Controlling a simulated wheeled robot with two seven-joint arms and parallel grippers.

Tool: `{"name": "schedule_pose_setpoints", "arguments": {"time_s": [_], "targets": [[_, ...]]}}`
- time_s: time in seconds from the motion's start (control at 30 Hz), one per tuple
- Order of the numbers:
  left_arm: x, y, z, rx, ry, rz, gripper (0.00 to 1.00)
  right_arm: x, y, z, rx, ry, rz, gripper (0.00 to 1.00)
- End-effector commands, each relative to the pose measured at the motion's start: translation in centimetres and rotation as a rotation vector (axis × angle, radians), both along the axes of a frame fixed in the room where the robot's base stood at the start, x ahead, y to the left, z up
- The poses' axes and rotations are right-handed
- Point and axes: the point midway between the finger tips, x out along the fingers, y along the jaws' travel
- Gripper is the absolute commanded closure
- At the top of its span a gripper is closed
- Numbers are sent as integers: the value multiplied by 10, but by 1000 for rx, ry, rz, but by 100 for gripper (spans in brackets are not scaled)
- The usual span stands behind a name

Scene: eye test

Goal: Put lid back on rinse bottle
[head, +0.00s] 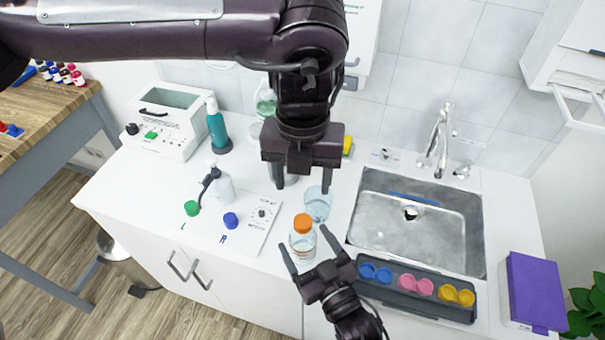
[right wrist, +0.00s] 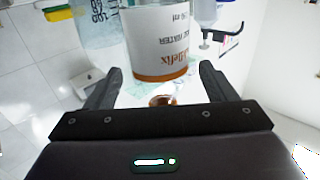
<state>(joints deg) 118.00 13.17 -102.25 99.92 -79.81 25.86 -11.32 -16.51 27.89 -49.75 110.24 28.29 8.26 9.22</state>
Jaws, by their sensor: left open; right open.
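The rinse bottle (head: 301,246) stands upright near the counter's front edge, clear with a white label. An orange lid (head: 303,223) appears at its top; I cannot tell whether it is seated. In the right wrist view the bottle (right wrist: 158,45) is upside down, with an orange-brown round part (right wrist: 163,100) at its neck end, partly hidden by my gripper. My right gripper (head: 302,238) is open, its fingers reaching to either side of the bottle; it also shows in the right wrist view (right wrist: 157,75). My left gripper (head: 303,188) points down, open and empty, above and behind the bottle.
A clear beaker (head: 318,205) stands just behind the bottle. The sink (head: 375,227) and a dark tray (head: 460,311) of coloured cups are to the right.

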Motion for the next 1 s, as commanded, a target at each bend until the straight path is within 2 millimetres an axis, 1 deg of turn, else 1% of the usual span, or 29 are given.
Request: {"name": "schedule_pose_setpoints", "arguments": {"time_s": [0.03,0.13,0.2,0.33,0.47,1.0], "targets": [[0,0,-6,0,0,0,43,-10,-5,-4,-2,4,2,22],[0,0,-10,0,0,0,43,-26,-13,-4,-3,3,1,22],[0,0,-12,0,0,0,43,-34,-18,-4,-3,3,0,22],[0,0,-14,0,0,0,43,-45,-23,-2,-1,0,1,22],[0,0,-15,0,0,0,43,-48,-25,0,0,-1,0,22],[0,0,-14,0,0,0,43,-48,-25,0,-1,0,0,22]]}}
